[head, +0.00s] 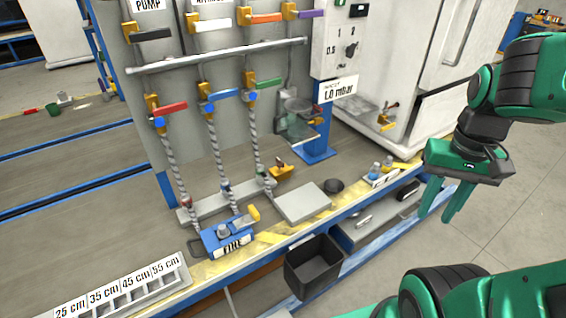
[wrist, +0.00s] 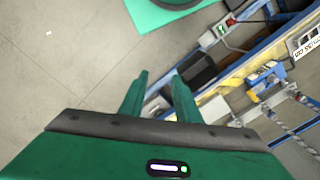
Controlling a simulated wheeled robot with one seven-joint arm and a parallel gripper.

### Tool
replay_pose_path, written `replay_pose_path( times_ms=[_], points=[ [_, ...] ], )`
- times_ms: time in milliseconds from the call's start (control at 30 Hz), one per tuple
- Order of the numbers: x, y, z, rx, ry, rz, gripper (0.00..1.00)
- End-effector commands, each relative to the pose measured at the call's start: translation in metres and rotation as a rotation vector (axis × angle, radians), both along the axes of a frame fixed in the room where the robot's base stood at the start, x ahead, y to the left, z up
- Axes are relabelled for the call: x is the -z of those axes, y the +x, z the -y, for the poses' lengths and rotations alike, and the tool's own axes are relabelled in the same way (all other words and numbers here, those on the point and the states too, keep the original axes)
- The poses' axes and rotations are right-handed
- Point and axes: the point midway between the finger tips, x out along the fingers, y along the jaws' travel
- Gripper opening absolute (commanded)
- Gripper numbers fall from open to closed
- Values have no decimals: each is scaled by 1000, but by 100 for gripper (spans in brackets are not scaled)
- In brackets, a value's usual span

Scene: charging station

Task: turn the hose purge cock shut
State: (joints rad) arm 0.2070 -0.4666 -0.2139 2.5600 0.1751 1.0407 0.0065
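No label I can read names the hose purge cock, so I cannot tell which valve it is. Three hoses hang under valves with a red lever (head: 170,108), a blue lever (head: 222,96) and a green lever (head: 264,82). A blue block (head: 228,238) with a yellow handle (head: 253,213) sits at the bench front by the hose ends; the block also shows in the wrist view (wrist: 266,77). A small orange-yellow fitting (head: 281,169) lies behind it. My gripper (head: 437,216) is open and empty, right of the bench, away from all valves; its fingers show in the wrist view (wrist: 159,75).
A grey plate (head: 302,203) and a dark round piece (head: 334,186) lie on the bench. A black bin (head: 313,266) hangs at its front edge. A slotted rack (head: 135,290) with length labels stands front left. A white cabinet (head: 400,60) stands behind. Open floor lies right.

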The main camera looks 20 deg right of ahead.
Motion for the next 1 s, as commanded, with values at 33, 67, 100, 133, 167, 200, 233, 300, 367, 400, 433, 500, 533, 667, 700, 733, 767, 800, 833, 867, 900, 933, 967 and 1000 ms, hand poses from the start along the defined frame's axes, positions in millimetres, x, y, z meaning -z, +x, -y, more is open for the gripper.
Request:
replay_pose_path(
  times_ms=[33, 67, 100, 133, 167, 200, 233, 300, 367, 400, 433, 500, 533, 667, 700, 733, 767, 800, 833, 867, 900, 933, 967, 1000],
  points=[
    [0, 0, 0, 0, 0, 0, 30],
    [0, 0, 0, 0, 0, 0, 30],
    [0, 0, 0, -1, 0, 0, 30],
    [-2, -5, 0, -4, -1, 7, 30],
    [-4, -8, 0, -8, -2, 15, 30],
    [-4, -6, 1, -17, -5, 19, 30],
    [-4, -2, 2, -27, -10, 22, 30],
    [-1, 15, 6, -68, -23, 35, 30],
    [2, 35, 9, -120, -38, 51, 30],
    [6, 50, 10, -160, -48, 65, 30],
    [9, 64, 12, -193, -56, 78, 30],
    [17, 96, 13, -275, -72, 110, 30],
    [21, 110, 13, -312, -79, 126, 30],
    [42, 170, 9, -461, -94, 195, 30],
    [49, 187, 7, -505, -95, 219, 30],
    [55, 201, 4, -537, -97, 237, 30],
    [61, 214, 1, -568, -96, 255, 30],
    [69, 231, -2, -608, -96, 281, 30],
    [76, 244, -6, -639, -95, 302, 30],
    [82, 256, -9, -667, -93, 322, 30],
    [91, 272, -15, -703, -90, 349, 30],
    [98, 285, -19, -731, -87, 372, 30],
    [105, 296, -23, -755, -85, 394, 30],
    [114, 312, -29, -786, -81, 427, 30]
  ],
)
